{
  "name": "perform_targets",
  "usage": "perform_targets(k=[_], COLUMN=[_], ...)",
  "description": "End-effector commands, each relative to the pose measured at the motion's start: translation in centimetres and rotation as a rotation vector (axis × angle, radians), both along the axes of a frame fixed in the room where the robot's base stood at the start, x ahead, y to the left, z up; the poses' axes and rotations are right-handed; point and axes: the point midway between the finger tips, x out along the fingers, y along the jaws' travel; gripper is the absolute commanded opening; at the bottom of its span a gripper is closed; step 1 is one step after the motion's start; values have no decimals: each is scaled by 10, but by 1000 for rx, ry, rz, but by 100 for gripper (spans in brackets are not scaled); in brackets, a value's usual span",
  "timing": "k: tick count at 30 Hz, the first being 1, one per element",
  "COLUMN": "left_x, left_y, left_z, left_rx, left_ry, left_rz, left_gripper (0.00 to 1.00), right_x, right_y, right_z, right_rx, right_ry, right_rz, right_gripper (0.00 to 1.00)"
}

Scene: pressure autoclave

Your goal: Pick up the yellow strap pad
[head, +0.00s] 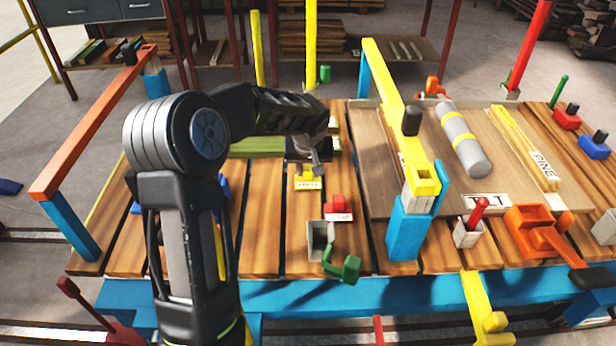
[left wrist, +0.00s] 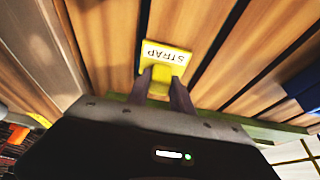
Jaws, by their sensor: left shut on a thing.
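The yellow strap pad (head: 308,182) is on the wooden slatted table, left of centre in the head view. In the left wrist view the pad (left wrist: 164,58) shows a white label reading STRAP. My left gripper (head: 315,162) comes down on the pad from behind. In the left wrist view its two fingers (left wrist: 165,80) are shut on the pad's near part. I cannot tell whether the pad touches the slats. My right gripper is not in view.
A red block (head: 338,208) and a green-handled clamp (head: 343,268) sit just in front of the pad. A yellow beam on a blue post (head: 408,228) stands to the right. A grey cylinder (head: 462,140) lies on a board (head: 385,180). An orange rail (head: 95,125) borders the left.

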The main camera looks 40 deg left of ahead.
Motion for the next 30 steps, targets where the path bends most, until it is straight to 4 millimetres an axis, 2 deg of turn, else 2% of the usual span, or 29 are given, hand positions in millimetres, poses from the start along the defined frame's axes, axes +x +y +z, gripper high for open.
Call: perform_targets(k=[7,11,14,24,30], left_x=[0,1,1,1,0], left_y=[0,0,1,0,0], left_z=[1,8,21,85,100], left_rx=[1,1,2,1,1], left_ry=[-1,-3,-3,-3,-1], left_rz=[0,1,1,1,0], left_gripper=[0,0,0,0,0], right_x=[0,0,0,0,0], right_y=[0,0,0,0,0], right_z=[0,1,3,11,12], right_rx=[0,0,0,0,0], right_ry=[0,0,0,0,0], right_rz=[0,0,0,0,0], right_gripper=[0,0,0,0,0])
